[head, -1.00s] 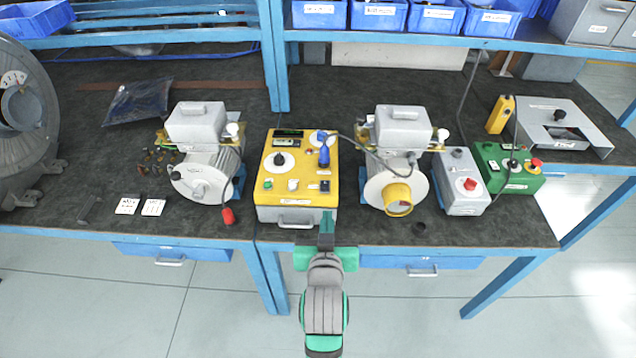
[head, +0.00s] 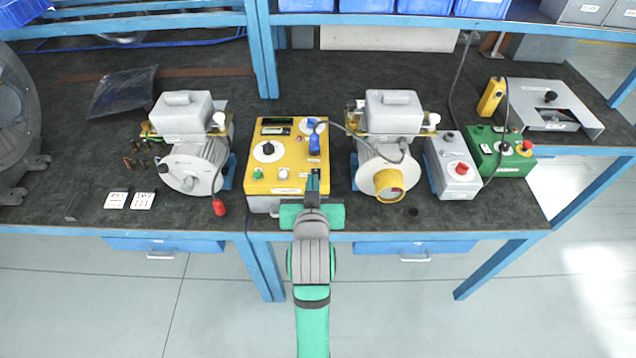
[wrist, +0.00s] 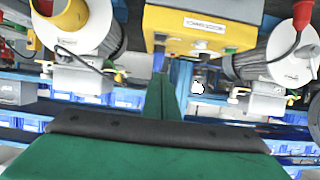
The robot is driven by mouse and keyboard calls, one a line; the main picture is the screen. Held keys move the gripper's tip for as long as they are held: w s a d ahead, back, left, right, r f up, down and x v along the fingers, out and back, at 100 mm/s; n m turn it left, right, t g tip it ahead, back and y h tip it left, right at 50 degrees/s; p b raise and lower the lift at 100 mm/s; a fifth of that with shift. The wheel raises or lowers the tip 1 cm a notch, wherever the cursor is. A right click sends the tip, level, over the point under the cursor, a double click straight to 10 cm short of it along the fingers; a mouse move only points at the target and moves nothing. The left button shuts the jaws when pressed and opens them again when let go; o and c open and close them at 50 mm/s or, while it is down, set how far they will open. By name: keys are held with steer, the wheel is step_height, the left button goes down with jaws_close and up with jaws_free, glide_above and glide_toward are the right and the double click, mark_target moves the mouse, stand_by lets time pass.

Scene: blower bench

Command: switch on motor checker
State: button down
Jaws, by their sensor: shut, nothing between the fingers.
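The motor checker appears to be the yellow box (head: 272,188) on the bench. Its top carries a black knob on a white dial (head: 268,150), a green button (head: 258,173), a white button (head: 283,173), a display (head: 276,121) and a blue plug (head: 314,143). A small black switch (head: 316,172) at its front right is mostly hidden by my fingertips. My gripper (head: 314,182) is shut and empty over that front right corner. I cannot tell whether it touches the switch. In the wrist view the shut fingers (wrist: 162,88) point toward the labelled yellow box (wrist: 200,42).
A grey motor (head: 190,160) stands left of the box, and another with a yellow port (head: 388,188) stands right. A grey box with a red button (head: 455,180) and a green box (head: 500,165) are farther right. A shelf with blue bins (head: 365,5) runs above.

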glide_toward(316, 170)
steer(key=w+r, duration=0.4)
steer(key=shift+s+f, duration=0.1)
steer(key=shift+f, duration=2.25)
steer(key=shift+s+f, duration=0.15)
steer(key=shift+f, duration=0.35)
steer(key=shift+r, duration=0.15)
steer(key=shift+r, duration=0.8)
